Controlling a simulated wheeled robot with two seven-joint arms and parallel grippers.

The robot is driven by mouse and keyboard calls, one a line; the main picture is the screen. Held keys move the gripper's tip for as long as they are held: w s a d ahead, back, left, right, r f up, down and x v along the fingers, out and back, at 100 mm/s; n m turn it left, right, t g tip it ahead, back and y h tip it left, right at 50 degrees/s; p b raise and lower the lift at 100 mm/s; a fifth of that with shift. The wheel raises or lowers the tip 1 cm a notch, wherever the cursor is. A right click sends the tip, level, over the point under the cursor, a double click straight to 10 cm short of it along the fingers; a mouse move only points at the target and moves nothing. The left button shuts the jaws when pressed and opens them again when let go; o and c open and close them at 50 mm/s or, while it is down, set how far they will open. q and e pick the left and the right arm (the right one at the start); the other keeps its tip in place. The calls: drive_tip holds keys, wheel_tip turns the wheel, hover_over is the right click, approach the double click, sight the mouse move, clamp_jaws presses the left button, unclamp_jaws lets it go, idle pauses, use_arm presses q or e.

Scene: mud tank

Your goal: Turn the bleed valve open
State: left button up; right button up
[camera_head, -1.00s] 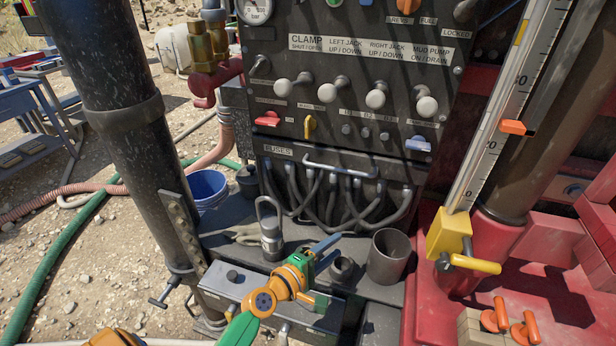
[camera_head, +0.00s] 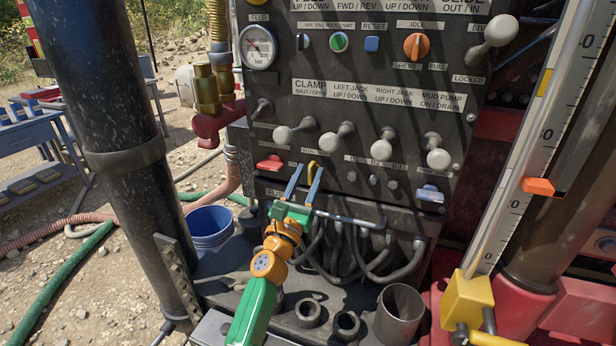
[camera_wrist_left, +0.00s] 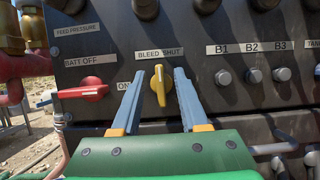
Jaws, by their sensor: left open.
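The bleed valve is a small yellow handle (camera_head: 312,170) low on the dark control panel. In the left wrist view the yellow handle (camera_wrist_left: 159,86) stands upright under a label reading "BLEED SHUT". My left gripper (camera_head: 303,180) is in front of it, its two blue fingers apart and pointing at the panel. In the left wrist view the fingers of my left gripper (camera_wrist_left: 152,98) lie on either side of the handle, with a gap on each side. My right gripper is not in view.
A red battery switch (camera_wrist_left: 83,93) is left of the valve, and buttons B1 to B3 (camera_wrist_left: 252,76) are to its right. White-knobbed levers (camera_head: 381,150) stick out above. Below is a fuse bay with a metal bar (camera_head: 350,218) and looped cables (camera_head: 375,260).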

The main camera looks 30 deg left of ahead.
use_arm(q)
drive_tip(key=shift+s, duration=0.15)
clamp_jaws()
drive_tip(key=shift+m+h, duration=0.4)
drive_tip(key=shift+m, duration=0.2)
drive_tip(key=m+h, duration=0.1)
drive_tip(key=m, duration=0.1)
drive_tip(key=m+h, duration=0.2)
drive_tip(key=m, duration=0.1)
drive_tip(key=shift+d+m, duration=0.15)
drive_tip(key=shift+m, duration=0.15)
drive_tip(key=m+h, duration=0.1)
drive_tip(key=m, duration=0.2)
drive_tip(key=m+h, duration=0.1)
drive_tip(key=m, duration=0.2)
drive_tip(key=shift+g+h, duration=0.3)
drive_tip(key=shift+g, duration=0.1)
drive_tip(key=m+g+h, duration=0.1)
drive_tip(key=m, duration=0.3)
drive_tip(key=shift+d+p, duration=0.1)
drive_tip(key=shift+p, duration=0.3)
drive_tip(key=shift+m+g+h+p, duration=0.55)
drive_tip(key=shift+m+g, duration=0.25)
drive_tip(key=shift+m, duration=1.3)
